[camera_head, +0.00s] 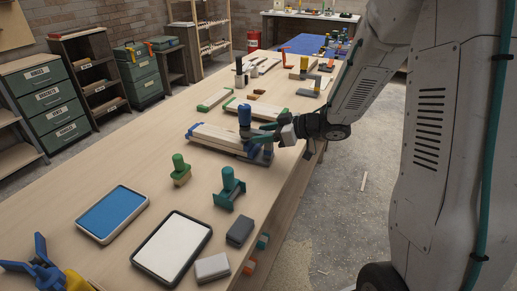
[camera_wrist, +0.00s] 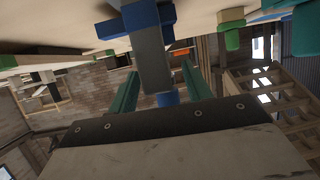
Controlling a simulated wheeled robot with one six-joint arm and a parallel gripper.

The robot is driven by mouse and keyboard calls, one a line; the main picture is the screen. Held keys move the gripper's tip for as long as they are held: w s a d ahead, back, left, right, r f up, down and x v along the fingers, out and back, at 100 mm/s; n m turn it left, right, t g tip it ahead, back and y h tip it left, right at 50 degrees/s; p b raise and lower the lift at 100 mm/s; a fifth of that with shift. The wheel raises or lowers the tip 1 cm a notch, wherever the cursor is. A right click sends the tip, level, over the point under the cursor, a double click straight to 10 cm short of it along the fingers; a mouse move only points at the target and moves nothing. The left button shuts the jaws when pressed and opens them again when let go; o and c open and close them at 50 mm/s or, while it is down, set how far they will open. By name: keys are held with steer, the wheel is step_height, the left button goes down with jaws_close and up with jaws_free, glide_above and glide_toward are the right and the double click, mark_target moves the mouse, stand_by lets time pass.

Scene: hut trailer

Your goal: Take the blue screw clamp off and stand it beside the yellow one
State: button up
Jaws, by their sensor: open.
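The blue screw clamp (camera_head: 245,116) stands on a stack of pale boards (camera_head: 214,140), its blue handle up and its grey body at the boards' right end. In the wrist view its grey bar (camera_wrist: 152,62) runs between my two teal fingers, with a blue part (camera_wrist: 168,98) beyond. My gripper (camera_head: 263,133) is open at the clamp from the right, with a finger on either side of it; I cannot tell whether they touch it. In the lower left corner is a blue and yellow tool (camera_head: 48,272), cut by the frame edge.
Nearer on the bench stand a green-handled tool (camera_head: 180,168) and a teal clamp-like tool (camera_head: 229,188). A blue tray (camera_head: 112,213), a white tray (camera_head: 172,246) and grey blocks (camera_head: 240,231) lie closer. More boards and orange-topped tools (camera_head: 304,64) are farther back. The left bench edge is clear.

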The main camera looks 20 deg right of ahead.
steer(key=shift+x, duration=1)
steer(key=shift+c, duration=0.3)
steer(key=shift+r, duration=0.1)
jaws_close()
